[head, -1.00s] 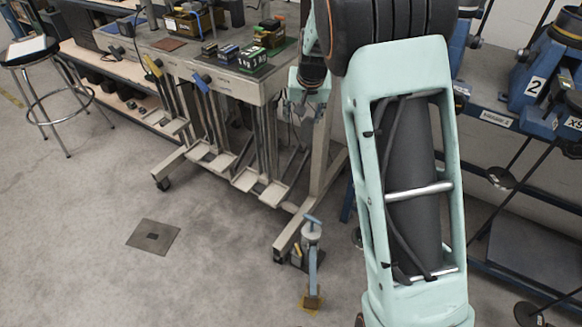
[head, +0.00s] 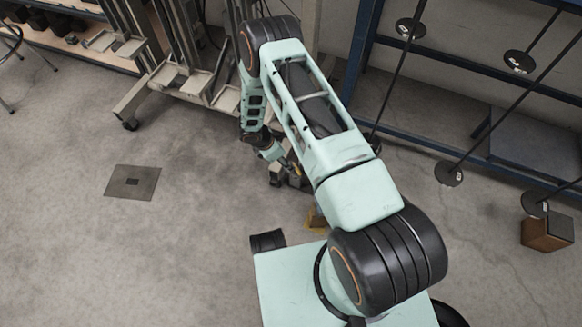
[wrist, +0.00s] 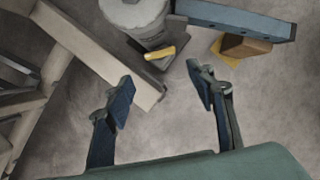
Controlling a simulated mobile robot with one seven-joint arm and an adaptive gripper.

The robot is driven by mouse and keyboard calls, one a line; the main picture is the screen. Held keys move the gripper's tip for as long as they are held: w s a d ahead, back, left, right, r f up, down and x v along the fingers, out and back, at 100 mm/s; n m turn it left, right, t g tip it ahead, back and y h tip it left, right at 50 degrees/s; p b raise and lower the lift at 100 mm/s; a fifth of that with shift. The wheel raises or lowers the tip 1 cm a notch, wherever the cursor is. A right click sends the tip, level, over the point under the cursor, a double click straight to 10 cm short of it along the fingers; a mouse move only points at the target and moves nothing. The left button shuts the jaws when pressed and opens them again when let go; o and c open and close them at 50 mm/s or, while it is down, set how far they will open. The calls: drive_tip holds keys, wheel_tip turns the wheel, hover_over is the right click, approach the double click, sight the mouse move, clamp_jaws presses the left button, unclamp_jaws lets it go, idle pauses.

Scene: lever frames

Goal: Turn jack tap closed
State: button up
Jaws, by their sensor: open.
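The jack's grey cylinder body (wrist: 138,14) stands at the top of the wrist view, cut off by the edge. A small yellow tap handle (wrist: 160,53) sticks out low on its side, tilted slightly up to the right. My gripper (wrist: 163,84) is open and empty. Its two blue-padded fingers point toward the jack, and the tap handle lies beyond and between the fingertips, apart from them. In the head view my arm hides most of the jack, and the fingers are too small to make out clearly.
A pale frame beam (wrist: 100,58) runs close left of the jack. The jack's blue-grey bar (wrist: 240,18) extends right above a wooden block (wrist: 245,46), which also shows in the head view (head: 317,217). A square floor plate (head: 132,182) lies left on open concrete.

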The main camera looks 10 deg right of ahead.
sight(297, 170)
drive_tip(key=b+x, duration=0.3)
drive_tip(key=x, duration=0.7)
drive_tip(key=shift+d+f+b, duration=0.15)
drive_tip(key=shift+f+b, duration=0.2)
drive_tip(key=shift+b, duration=0.05)
drive_tip(key=shift+c, duration=0.5)
